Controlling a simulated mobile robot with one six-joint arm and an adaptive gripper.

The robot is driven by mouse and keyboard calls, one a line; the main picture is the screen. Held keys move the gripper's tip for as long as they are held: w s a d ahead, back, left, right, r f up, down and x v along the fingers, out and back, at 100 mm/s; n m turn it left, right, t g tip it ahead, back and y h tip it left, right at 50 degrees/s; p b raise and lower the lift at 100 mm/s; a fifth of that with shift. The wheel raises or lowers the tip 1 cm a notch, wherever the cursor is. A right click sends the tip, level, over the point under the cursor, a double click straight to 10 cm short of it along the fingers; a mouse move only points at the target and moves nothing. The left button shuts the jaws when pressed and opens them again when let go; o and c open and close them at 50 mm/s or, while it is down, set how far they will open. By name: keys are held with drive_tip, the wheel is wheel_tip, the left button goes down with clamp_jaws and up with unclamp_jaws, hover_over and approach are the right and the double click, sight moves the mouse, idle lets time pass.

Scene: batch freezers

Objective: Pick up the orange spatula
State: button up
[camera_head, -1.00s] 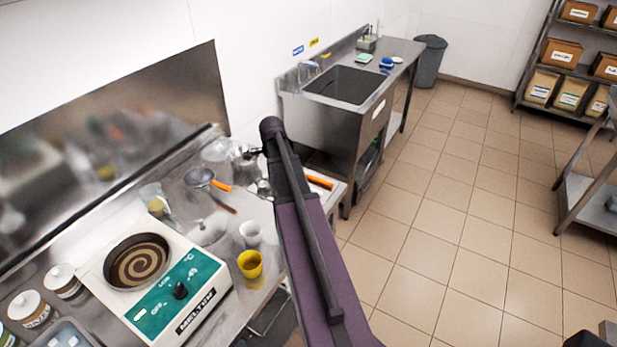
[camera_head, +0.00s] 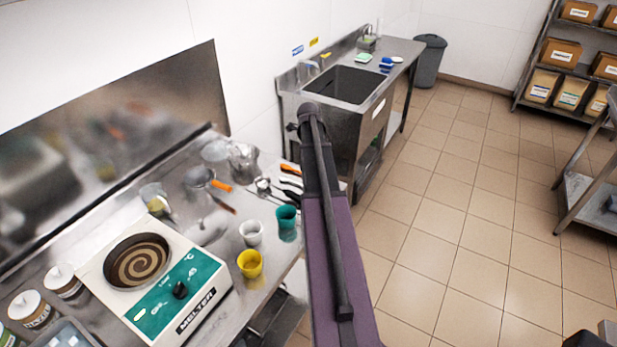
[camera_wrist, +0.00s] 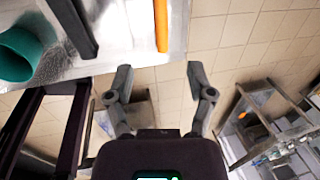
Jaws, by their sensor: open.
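The orange spatula (camera_head: 290,169) lies at the right end of the steel counter in the head view, beside black-handled tools. My arm hides part of it. In the wrist view, a long orange piece (camera_wrist: 161,25), which looks like its handle, reaches in from the top edge, close to the counter's edge. My gripper (camera_wrist: 158,72) is open and empty, with the orange piece above the gap between its fingertips in the picture and apart from them. I cannot tell the height between them. My gripper's fingers are hidden in the head view.
A teal cup (camera_head: 287,222), white cup (camera_head: 251,233) and yellow cup (camera_head: 250,263) stand near the counter's front edge. A strainer (camera_head: 200,177) with an orange handle lies farther left, behind the melter (camera_head: 160,285). A sink unit (camera_head: 345,90) stands beyond.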

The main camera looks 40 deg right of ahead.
drive_tip(key=shift+w+d+f+b, duration=0.1)
drive_tip(key=shift+d+f+b, duration=0.15)
drive_tip(key=shift+f+b, duration=1.15)
drive_tip(key=shift+w+d+f+b, duration=0.1)
drive_tip(key=shift+d+f+b, duration=0.2)
drive_tip(key=shift+f+b, duration=1.1)
drive_tip(key=shift+w+d+f+b, duration=0.1)
drive_tip(key=shift+d+f+b, duration=0.15)
drive_tip(key=shift+f+b, duration=1.15)
drive_tip(key=shift+f, duration=0.1)
drive_tip(key=shift+w+d+f+b, duration=0.1)
drive_tip(key=shift+d+f+b, duration=0.1)
drive_tip(key=shift+f+b, duration=0.65)
drive_tip(key=shift+d+f+b, duration=0.15)
drive_tip(key=shift+f+b, duration=0.6)
drive_tip(key=shift+b, duration=0.05)
drive_tip(key=shift+w+d+f+b, duration=0.1)
drive_tip(key=shift+d+f+b, duration=0.1)
drive_tip(key=shift+f+b, duration=0.65)
clamp_jaws()
